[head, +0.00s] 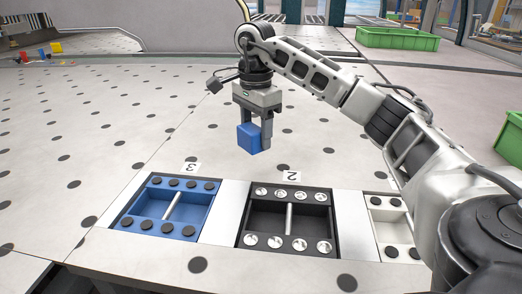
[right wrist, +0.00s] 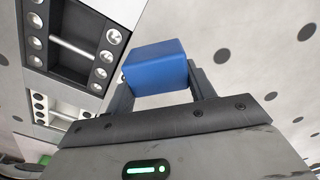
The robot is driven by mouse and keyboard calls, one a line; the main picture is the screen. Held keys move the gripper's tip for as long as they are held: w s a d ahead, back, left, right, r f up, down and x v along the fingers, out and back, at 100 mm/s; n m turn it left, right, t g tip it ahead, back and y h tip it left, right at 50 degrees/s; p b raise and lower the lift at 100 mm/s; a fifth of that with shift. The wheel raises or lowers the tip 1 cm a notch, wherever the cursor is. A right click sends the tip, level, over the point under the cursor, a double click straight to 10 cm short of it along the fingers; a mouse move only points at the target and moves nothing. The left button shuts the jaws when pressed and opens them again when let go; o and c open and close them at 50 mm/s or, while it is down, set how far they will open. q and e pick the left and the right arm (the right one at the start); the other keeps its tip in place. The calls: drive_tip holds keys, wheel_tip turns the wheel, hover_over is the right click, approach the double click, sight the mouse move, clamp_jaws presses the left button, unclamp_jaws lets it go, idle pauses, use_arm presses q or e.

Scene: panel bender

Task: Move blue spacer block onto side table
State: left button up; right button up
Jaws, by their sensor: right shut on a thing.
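My right gripper (head: 254,138) points down and is shut on the blue spacer block (head: 248,137). It holds the block above the dotted table, behind the blue tray and black tray. In the right wrist view the blue block (right wrist: 157,68) sits between the fingertips of my right gripper (right wrist: 163,84). I cannot tell which surface is the side table.
A blue tray (head: 161,226) marked 3, a black tray (head: 323,247) marked 2 and a pale tray (head: 391,236) line the front edge. A green bin (head: 397,40) stands at the back right. Small coloured pieces (head: 56,47) lie at the far left. The dotted tabletop (head: 110,110) is mostly clear.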

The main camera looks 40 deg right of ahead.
sight(260, 162)
drive_tip(key=shift+w+d+f, duration=0.25)
drive_tip(key=shift+d+f, duration=0.15)
drive_tip(key=shift+f, duration=0.1)
drive_tip(key=shift+w+d+f, duration=0.2)
drive_tip(key=shift+d+f, duration=0.2)
drive_tip(key=shift+f, duration=0.05)
drive_tip(key=shift+w+d+f, duration=0.1)
drive_tip(key=shift+d+f, duration=0.05)
drive_tip(key=shift+f, duration=0.8)
drive_tip(key=shift+d+f, duration=0.15)
drive_tip(key=shift+f, duration=0.75)
drive_tip(key=shift+f, duration=0.15)
drive_tip(key=o, duration=1)
wheel_tip(260, 162, up, 12)
drive_tip(key=shift+r+p, duration=0.2)
drive_tip(key=shift+p, duration=0.75)
